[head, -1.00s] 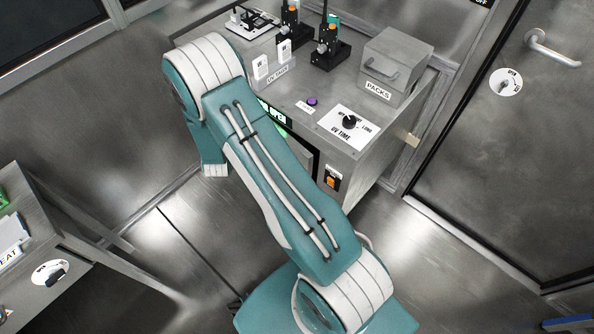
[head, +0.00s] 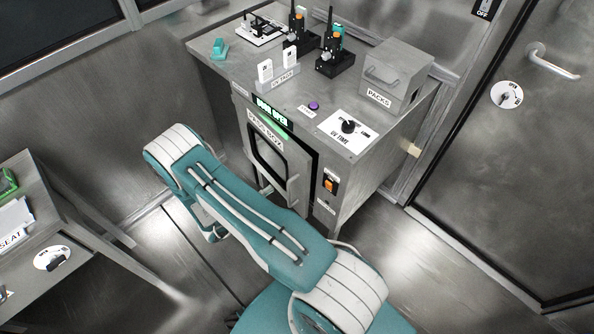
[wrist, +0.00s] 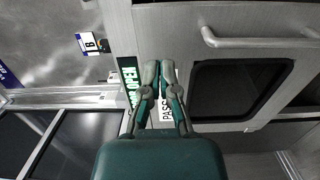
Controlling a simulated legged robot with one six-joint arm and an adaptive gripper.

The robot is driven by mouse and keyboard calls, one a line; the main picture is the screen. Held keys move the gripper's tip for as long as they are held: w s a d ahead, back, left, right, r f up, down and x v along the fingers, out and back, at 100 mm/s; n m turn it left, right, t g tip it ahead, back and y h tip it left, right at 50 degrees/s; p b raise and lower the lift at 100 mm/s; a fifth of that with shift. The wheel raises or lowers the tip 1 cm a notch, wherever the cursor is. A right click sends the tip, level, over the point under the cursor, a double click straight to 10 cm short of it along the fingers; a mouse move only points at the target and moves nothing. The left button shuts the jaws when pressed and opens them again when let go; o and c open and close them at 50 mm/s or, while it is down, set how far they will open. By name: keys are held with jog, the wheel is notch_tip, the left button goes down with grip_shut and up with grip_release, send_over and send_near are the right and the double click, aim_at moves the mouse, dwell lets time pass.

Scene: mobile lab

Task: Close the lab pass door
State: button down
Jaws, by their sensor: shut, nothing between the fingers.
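The lab pass door (head: 297,186) is the grey metal door with a dark window on the front of the pass box cabinet. A dark gap shows along its right edge, so it looks slightly ajar. The sign above it (head: 272,111) is lit green and reads "DOOR OPEN". In the wrist view the door (wrist: 170,30) shows turned, with its bar handle (wrist: 260,42) and window. My gripper (wrist: 158,68) is shut and empty, in front of the door's label and beside the lit sign. I cannot tell if it touches. In the head view my arm hides the gripper.
The cabinet top (head: 225,72) carries radios, a UV tags holder, a packs box (head: 392,82) and a UV time dial (head: 348,127). A grey table (head: 50,225) stands at left. A large room door (head: 510,170) is at right. Floor between is clear.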

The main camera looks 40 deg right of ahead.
aim_at(303, 166)
jog(key=d, duration=1.2)
jog(key=shift+s+d, duration=0.15)
jog(key=d, duration=0.5)
jog(key=shift+r, duration=0.1)
jog(key=shift+d, duration=0.1)
